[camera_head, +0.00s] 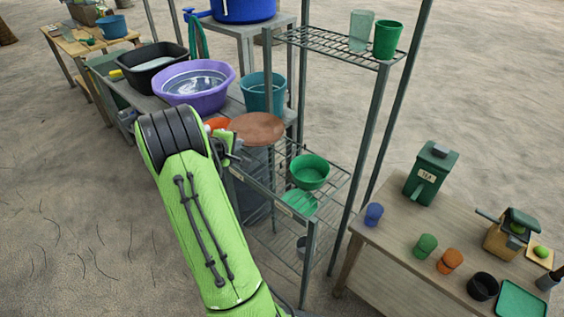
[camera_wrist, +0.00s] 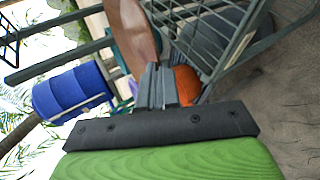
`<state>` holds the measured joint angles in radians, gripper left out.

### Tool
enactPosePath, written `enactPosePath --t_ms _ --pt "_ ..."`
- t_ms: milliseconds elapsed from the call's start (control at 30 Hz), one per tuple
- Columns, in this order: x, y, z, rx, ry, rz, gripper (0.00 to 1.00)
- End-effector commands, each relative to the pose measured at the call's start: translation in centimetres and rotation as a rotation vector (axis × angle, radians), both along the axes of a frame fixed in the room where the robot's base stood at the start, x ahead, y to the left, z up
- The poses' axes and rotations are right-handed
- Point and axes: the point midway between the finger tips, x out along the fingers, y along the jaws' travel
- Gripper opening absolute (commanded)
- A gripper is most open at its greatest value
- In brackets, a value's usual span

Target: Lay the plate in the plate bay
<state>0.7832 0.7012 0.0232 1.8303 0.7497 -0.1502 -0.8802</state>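The plate is a round, flat, reddish-brown disc (camera_head: 257,128), held roughly level beside the wire rack (camera_head: 332,178). My gripper (camera_head: 233,142) is at its left edge. In the wrist view the plate (camera_wrist: 134,32) runs up from my gripper's fingertips (camera_wrist: 158,72), which are shut on its edge. The rack's lower wire shelf holds a green bowl (camera_head: 309,171) and a green plate-like piece (camera_head: 299,202). Small pale labels show on the shelf's front edge, too small to read. I cannot tell for sure which section is the plate bay.
A purple basin (camera_head: 195,85) and a teal bucket (camera_head: 262,92) stand on the bench behind. The rack's upper shelf holds two cups (camera_head: 386,40). Rack posts stand right of the plate. A wooden table (camera_head: 405,262) with cups and a tea tin is at right.

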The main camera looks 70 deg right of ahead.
Motion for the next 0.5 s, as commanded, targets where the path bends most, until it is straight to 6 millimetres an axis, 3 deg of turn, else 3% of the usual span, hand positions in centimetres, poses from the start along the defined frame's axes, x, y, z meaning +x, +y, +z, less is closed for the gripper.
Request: enactPosePath --t_ms 233,500 --pt "0.2 -0.1 -5.0 0.002 0.001 0.005 0.0" --pt "0.2 -0.1 -9.0 0.001 0.001 0.005 0.0"
